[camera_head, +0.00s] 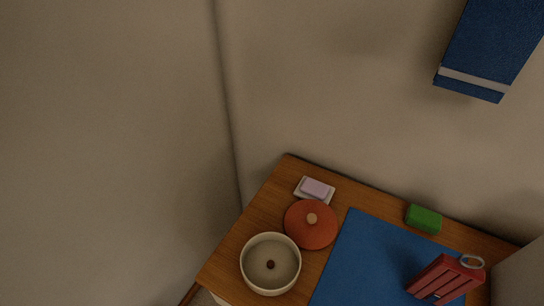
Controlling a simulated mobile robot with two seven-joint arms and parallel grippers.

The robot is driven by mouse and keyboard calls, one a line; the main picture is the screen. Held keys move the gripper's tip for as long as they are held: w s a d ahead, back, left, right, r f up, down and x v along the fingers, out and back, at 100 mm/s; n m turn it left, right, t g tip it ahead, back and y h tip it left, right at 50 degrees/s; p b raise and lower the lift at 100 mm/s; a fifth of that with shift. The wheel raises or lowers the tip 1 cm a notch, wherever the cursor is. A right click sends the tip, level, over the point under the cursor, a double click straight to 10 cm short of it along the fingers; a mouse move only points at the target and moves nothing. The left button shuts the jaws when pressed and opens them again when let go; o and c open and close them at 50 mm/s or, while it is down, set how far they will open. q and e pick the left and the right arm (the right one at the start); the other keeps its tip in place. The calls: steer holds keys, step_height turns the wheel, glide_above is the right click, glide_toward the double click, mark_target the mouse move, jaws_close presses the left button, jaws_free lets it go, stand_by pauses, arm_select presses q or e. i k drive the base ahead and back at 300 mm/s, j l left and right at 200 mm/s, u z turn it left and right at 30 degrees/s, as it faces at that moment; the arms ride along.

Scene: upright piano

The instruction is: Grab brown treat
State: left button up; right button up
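A small dark brown treat (270,265) sits near the middle of a round cream bowl (245,274). The bowl stands at the left front of a wooden table. The treat is too small to make out its shape well. Neither of my grippers shows in the head view.
An orange round lid (299,231) with a tan knob lies behind the bowl. A pink bar on a white dish (315,189) is farther back. A blue mat (365,260), green block (424,219) and red ringed object (447,277) are right. A blue towel (489,45) hangs above.

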mark_target(270, 264)
steer(key=l+u, duration=0.15)
steer(key=k+l+u, duration=0.35)
steer(key=i+l+u, duration=0.3)
steer(key=l, duration=0.2)
steer(key=k+j, duration=0.05)
